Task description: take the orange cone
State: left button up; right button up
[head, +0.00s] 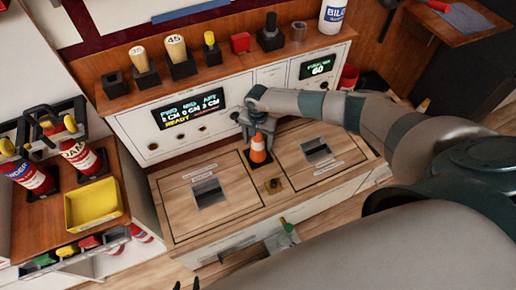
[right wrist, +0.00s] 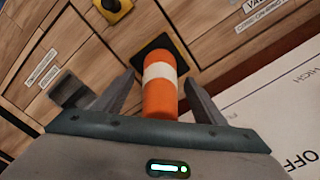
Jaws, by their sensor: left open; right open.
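The orange cone (head: 259,148), with a white band and a dark square base, stands upright on the wooden console top. It also shows in the right wrist view (right wrist: 160,98). My right gripper (head: 257,128) is at the cone from above. In the right wrist view the open fingers of my right gripper (right wrist: 158,79) lie on either side of the cone, with a gap visible on both sides. Two dark tips at the bottom edge of the head view appear to be my left gripper (head: 187,286), apart and empty, far from the cone; the rest of it is hidden.
The console front panel (head: 205,112) with displays rises behind the cone. Square openings (head: 209,193) and (head: 317,151) lie to either side. A small yellow-and-black knob (head: 273,185) is in front. A yellow tray (head: 93,205) and red cylinders (head: 85,158) stand at the left.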

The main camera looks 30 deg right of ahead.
aim_at(260, 134)
pick_arm(q)
jog(key=shift+a, duration=0.1)
pick_arm(e)
grip_shut()
jog(key=shift+r, duration=0.15)
jog(key=shift+w+r, duration=0.1)
jog(key=shift+r, duration=0.4)
jog(key=r, duration=0.2)
jog(key=r+b, duration=0.1)
jog(key=shift+s+d, duration=0.2)
jog(key=shift+d, duration=0.1)
pick_arm(q)
jog(key=s+a+f+g+b, duration=0.1)
jog(key=s+a+f+g+y, duration=0.1)
jog(key=shift+a+f+b, duration=0.3)
jog(key=shift+b, duration=0.1)
pick_arm(e)
jog(key=s+d+r, duration=0.6)
jog(key=d, duration=0.3)
jog(key=shift+r, duration=0.4)
